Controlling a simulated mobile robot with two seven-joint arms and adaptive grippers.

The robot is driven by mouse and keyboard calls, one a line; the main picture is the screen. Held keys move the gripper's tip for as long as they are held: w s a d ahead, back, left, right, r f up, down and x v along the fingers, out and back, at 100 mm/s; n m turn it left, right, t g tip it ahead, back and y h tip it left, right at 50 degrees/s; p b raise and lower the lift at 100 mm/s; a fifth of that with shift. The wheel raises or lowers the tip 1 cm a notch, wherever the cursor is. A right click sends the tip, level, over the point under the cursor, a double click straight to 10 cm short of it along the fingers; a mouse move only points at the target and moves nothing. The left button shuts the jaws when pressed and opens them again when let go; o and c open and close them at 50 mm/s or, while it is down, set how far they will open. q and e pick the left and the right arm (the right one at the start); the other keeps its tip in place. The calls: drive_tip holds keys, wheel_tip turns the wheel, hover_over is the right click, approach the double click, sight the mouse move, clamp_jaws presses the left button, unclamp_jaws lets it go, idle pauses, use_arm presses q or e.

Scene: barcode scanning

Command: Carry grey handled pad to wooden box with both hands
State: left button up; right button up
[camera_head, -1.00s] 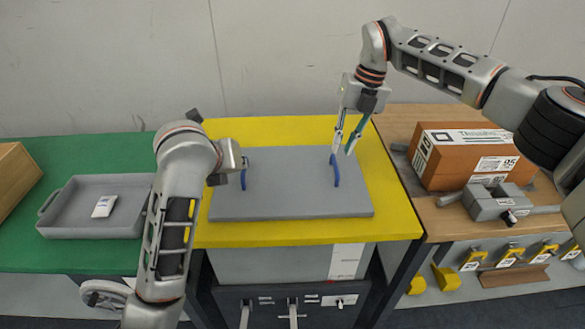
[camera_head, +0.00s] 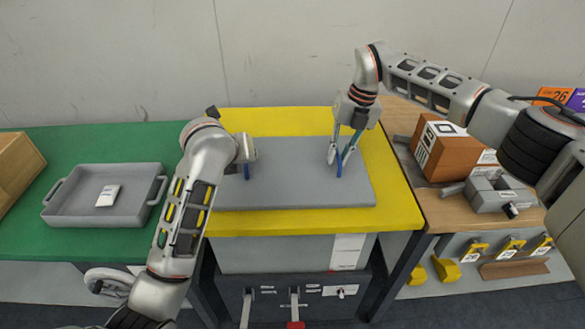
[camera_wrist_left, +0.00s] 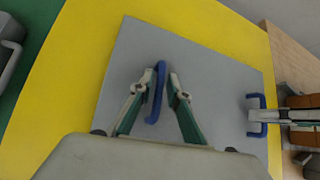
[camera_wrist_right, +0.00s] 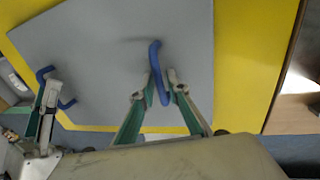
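The grey pad (camera_head: 300,190) lies flat on the yellow table top, with two upright blue handles. My left gripper (camera_wrist_left: 162,77) is open, its fingertips on either side of the left blue handle (camera_wrist_left: 156,100), with a gap at the right finger. My right gripper (camera_wrist_right: 160,82) is open around the right blue handle (camera_wrist_right: 155,60), which also shows in the head view (camera_head: 339,168). In the head view my left arm hides part of the pad's left side and the left fingertips. A wooden box (camera_head: 18,168) stands at the left edge, partly cut off.
A grey tray (camera_head: 75,215) with a small white item (camera_head: 107,196) sits on the green table (camera_head: 125,150), between the wooden box and my left arm. A brown labelled carton (camera_head: 447,160) and a grey fixture (camera_head: 492,194) stand on the right-hand table.

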use_arm(q)
drive_tip(key=shift+w+f, duration=0.2)
drive_tip(key=shift+w, duration=0.1)
use_arm(e)
drive_tip(key=shift+a+f, duration=0.1)
drive_tip(key=shift+f, duration=0.25)
use_arm(q)
drive_tip(key=shift+c, duration=0.3)
use_arm(e)
drive_tip(key=shift+c, duration=0.3)
use_arm(q)
clamp_jaws()
use_arm(e)
clamp_jaws()
